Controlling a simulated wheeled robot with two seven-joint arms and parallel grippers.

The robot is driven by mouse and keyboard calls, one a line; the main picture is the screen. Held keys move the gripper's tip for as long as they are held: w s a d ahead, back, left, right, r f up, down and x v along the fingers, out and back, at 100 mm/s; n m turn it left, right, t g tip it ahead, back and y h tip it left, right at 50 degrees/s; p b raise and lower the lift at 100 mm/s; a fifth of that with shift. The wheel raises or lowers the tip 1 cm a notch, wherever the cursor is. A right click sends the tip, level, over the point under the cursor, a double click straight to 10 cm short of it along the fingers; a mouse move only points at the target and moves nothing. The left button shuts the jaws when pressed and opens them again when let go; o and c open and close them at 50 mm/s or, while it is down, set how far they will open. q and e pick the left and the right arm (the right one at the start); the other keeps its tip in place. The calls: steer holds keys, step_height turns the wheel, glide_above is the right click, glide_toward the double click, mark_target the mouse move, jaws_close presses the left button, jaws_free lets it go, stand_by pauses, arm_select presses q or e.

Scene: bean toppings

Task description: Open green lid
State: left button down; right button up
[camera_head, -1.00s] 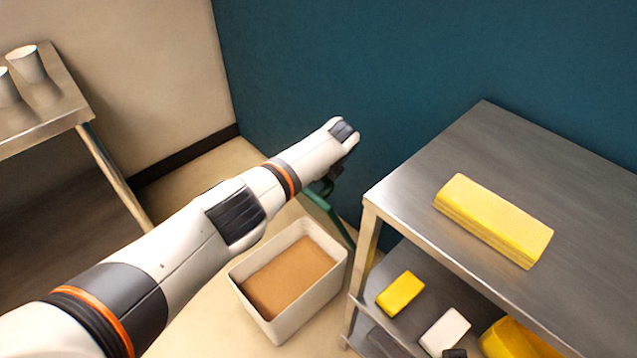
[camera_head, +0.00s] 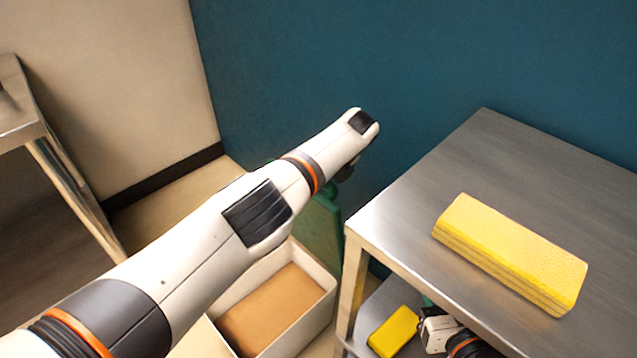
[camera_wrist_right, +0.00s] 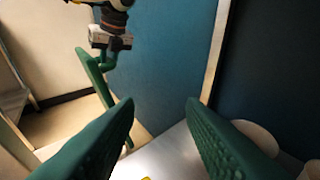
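A green part (camera_head: 322,225) shows in the head view just under my left wrist, above the white box. My left arm mostly covers it, and I cannot tell whether it is the green lid or my left gripper's green finger. In the right wrist view my left gripper (camera_wrist_right: 108,75) hangs at the upper left with a long green finger; its opening is unclear. My right gripper (camera_wrist_right: 160,102) has its two green fingers apart with nothing between them. In the head view, its wrist is low at the lower shelf. No green lid is clearly identifiable.
A white box (camera_head: 318,318) with brown contents stands on the floor. A metal table (camera_head: 400,225) at right carries a yellow block (camera_head: 510,255); another yellow block (camera_head: 393,332) lies on its lower shelf. Another metal table (camera_head: 22,125) is at left. A blue wall stands behind.

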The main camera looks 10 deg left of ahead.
arm_select(q)
steer(key=shift+w+d, duration=0.1)
steer(key=shift+d, duration=0.05)
arm_select(e)
steer(key=shift+w+a+r+t, duration=0.2)
steer(key=shift+w+r+t, duration=0.3)
steer(key=shift+r, duration=0.2)
arm_select(q)
steer(key=c, duration=1.2)
jaws_free()
steer(key=p+v, duration=0.2)
steer(key=v, duration=0.3)
arm_select(e)
steer(key=s+d+f+g+h, duration=0.1)
steer(key=s+f+g, duration=0.2)
steer(key=s, duration=0.1)
steer(key=s+d+f+g+h+p, duration=0.1)
steer(key=s+d+f+g, duration=0.1)
steer(key=s+f+g, duration=0.1)
steer(key=s+d+f+g+p, duration=0.1)
steer(key=s+d+f+g, duration=0.1)
steer(key=s+f+g, duration=0.2)
steer(key=shift+s+f+m+g+h, duration=0.1)
steer(key=shift+s+m+g+h, duration=0.3)
steer(key=shift+s, duration=0.4)
steer(key=shift+s+d+f+g, duration=0.2)
steer(key=shift+s+g, duration=0.1)
steer(key=shift+s, duration=0.15)
arm_select(q)
steer(key=v, duration=0.7)
